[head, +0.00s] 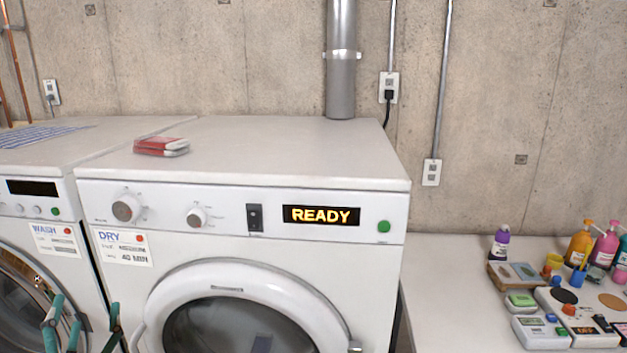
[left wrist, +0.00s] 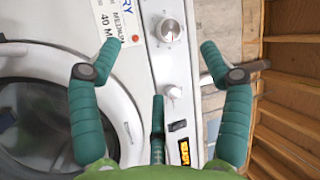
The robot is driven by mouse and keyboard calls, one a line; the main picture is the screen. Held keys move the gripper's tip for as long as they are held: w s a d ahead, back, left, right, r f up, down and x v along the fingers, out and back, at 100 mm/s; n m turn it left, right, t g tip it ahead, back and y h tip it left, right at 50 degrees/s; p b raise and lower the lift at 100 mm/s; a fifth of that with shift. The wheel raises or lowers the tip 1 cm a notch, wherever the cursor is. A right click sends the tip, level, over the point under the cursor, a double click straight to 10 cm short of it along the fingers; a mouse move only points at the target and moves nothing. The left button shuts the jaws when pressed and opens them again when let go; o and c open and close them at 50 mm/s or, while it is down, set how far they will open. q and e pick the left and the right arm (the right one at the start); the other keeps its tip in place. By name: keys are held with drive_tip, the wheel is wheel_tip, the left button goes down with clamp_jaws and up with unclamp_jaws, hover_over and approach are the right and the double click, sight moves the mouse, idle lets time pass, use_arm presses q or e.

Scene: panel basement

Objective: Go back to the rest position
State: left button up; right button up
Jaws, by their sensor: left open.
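My left gripper (head: 85,312) shows at the bottom left of the head view, in front of the washer and the left edge of the dryer. Its teal fingers are spread apart with nothing between them. In the left wrist view the gripper (left wrist: 160,50) is open, with the dryer's control panel beyond its fingers. The white dryer (head: 240,160) stands in the middle of the head view. Its display (head: 321,215) reads READY, and its door (head: 245,285) looks closed. My right gripper is in neither view.
The washer (head: 25,180) stands left of the dryer. A red and white item (head: 162,146) lies on the dryer top. A white table (head: 450,290) at the right holds bottles, paint pots and small devices. A concrete wall (head: 230,60) with a metal duct (head: 341,60) stands behind.

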use_arm(q)
drive_tip(key=s+d+f+n+g+h, duration=0.1)
drive_tip(key=s+f+n+g, duration=0.15)
drive_tip(key=f, duration=0.35)
drive_tip(key=s+d+f+n+g, duration=0.2)
drive_tip(key=f+g, duration=0.1)
drive_tip(key=f, duration=0.4)
drive_tip(key=s+d+f+n+g+h, duration=0.1)
drive_tip(key=s+f+n+g, duration=0.15)
drive_tip(key=f, duration=0.35)
drive_tip(key=s+d+f+g+h, duration=0.6)
drive_tip(key=s+d+f+g, duration=0.3)
drive_tip(key=s+d+f, duration=0.4)
drive_tip(key=s+f, duration=0.3)
drive_tip(key=f, duration=2)
drive_tip(key=s+a+f+m+g, duration=0.1)
drive_tip(key=s+a+f+g, duration=0.1)
drive_tip(key=s+f, duration=1)
drive_tip(key=s, duration=0.3)
drive_tip(key=shift+a+f, duration=0.25)
drive_tip(key=shift+f, duration=0.15)
